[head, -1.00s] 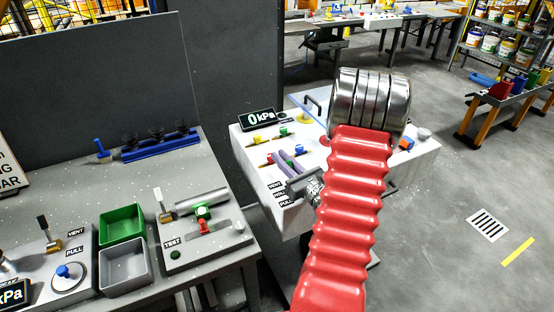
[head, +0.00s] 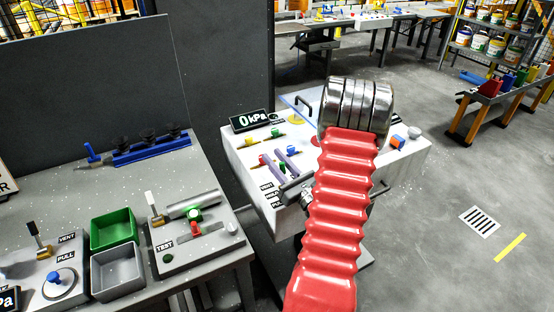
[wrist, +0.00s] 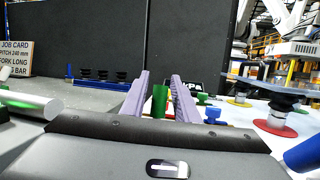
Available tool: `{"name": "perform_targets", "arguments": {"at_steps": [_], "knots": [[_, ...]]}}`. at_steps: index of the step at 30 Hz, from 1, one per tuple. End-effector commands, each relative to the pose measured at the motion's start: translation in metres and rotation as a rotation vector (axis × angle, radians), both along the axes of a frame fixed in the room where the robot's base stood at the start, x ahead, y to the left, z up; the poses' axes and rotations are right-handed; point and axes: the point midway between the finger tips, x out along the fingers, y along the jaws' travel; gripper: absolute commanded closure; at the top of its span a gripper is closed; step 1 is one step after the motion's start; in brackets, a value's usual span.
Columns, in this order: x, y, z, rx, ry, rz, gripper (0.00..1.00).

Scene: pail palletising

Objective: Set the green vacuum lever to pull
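The white control box (head: 400,165) stands right of the grey bench in the head view. Its top carries coloured knobs, among them a green one (head: 275,132), and a 0 kPa display (head: 248,121). VENT and further small labels line its front left edge. My gripper (head: 272,153) has two purple fingers held apart above the box top. In the wrist view a green upright cylinder (wrist: 160,101) shows between the fingers (wrist: 160,85), with a gap on its right side. I cannot tell whether it lies within their reach or beyond. Its foot is hidden.
The grey bench (head: 215,262) holds another lever panel with VENT and PULL labels, a green bin (head: 113,229), a grey bin (head: 117,272) and a TEST fixture. A dark partition rises behind. A red knob, a blue knob (wrist: 213,114) and a suction cup stand to the right in the wrist view.

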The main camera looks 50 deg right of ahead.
Motion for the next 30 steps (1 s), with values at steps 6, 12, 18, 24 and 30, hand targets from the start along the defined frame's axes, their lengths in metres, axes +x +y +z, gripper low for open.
{"name": "perform_targets", "arguments": {"at_steps": [6,12,18,24,30], "knots": [[0.000,0.000,0.000,0.000,0.000,0.001,0.68],[-0.003,0.000,-0.001,0.000,0.000,0.000,0.68],[-0.020,0.003,-0.005,0.001,0.001,-0.002,0.68],[-0.048,0.008,-0.013,0.003,0.002,-0.004,0.68],[-0.074,0.014,-0.019,0.002,0.001,-0.004,0.68]]}}
